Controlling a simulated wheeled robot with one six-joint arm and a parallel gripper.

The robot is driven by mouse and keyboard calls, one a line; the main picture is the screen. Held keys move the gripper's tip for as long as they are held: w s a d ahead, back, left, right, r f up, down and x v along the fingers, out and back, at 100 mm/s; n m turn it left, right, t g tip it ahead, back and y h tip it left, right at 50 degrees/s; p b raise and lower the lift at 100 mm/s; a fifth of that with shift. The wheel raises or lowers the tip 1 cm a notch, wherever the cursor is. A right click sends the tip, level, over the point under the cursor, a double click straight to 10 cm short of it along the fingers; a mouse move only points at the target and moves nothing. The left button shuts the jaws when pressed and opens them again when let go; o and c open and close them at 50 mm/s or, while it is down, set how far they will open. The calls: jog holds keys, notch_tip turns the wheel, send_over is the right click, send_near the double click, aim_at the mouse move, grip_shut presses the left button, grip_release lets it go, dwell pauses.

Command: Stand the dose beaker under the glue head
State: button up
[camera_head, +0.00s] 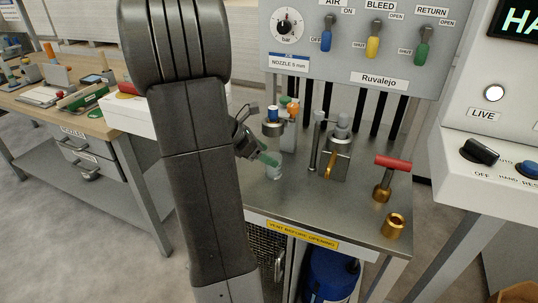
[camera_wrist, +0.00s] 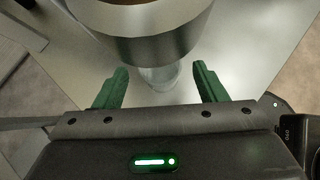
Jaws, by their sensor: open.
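A small clear beaker (camera_head: 274,173) stands on the steel bench, below a metal cylinder that appears to be the glue head (camera_head: 272,129). In the wrist view the clear beaker (camera_wrist: 160,78) shows between and beyond my two green fingers, partly hidden under the large metal cylinder (camera_wrist: 145,42). My gripper (camera_head: 266,158) is open in the head view, its green fingers just above and beside the beaker. In the wrist view my gripper (camera_wrist: 162,76) has a gap on both sides of the beaker, with no contact visible.
Behind the beaker are bottles with coloured caps (camera_head: 291,106). To the right are a metal fixture (camera_head: 337,155), a red-handled brass tool (camera_head: 392,170) and a brass cup (camera_head: 394,226). A valve panel (camera_head: 365,50) rises behind. The bench's front (camera_head: 310,215) is clear.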

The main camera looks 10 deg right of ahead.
jog(key=p+v, duration=0.1)
jog(key=v, duration=0.9)
dwell(0.9)
